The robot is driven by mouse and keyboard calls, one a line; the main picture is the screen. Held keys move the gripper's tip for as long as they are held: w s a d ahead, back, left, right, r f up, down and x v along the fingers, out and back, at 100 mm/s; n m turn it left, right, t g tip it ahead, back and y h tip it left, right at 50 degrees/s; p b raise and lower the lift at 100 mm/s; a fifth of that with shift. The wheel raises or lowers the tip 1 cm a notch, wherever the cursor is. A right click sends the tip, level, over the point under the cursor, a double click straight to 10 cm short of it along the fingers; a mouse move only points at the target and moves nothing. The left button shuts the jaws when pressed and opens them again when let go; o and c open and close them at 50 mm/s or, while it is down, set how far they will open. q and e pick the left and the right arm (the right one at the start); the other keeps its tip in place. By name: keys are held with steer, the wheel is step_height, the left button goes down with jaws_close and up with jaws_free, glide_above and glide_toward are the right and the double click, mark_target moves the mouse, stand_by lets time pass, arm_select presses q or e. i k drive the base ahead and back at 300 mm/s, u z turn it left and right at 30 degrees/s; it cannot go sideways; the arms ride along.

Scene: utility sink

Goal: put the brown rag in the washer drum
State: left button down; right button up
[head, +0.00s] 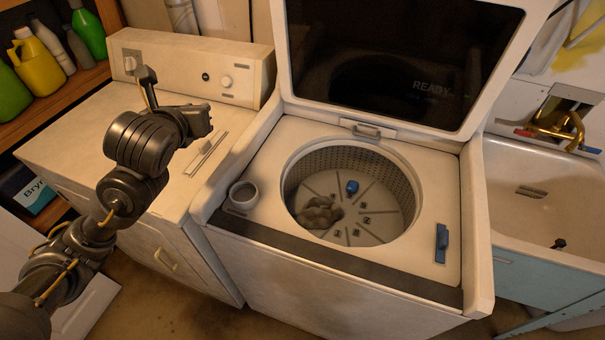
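A crumpled brown rag (320,213) lies on the bottom of the washer drum (400,187), toward the left side of the opening. The washer lid (385,60) stands open behind the drum. My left gripper (198,122) is above the dryer's white top, left of the washer and well apart from the rag. Its fingers are not clear enough to tell whether they are open or shut, and I see nothing hanging from it. My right gripper is not in view.
A blue cap (352,187) sits at the drum's middle. A grey cup (243,195) and a blue clip-like item (441,243) are on the washer top. A sink (545,205) with a brass faucet (562,127) is at right. Bottles (38,66) stand on a shelf at upper left.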

mark_target(365, 236)
steer(key=u, duration=0.3)
steer(key=k, duration=0.95)
steer(key=z, duration=1.55)
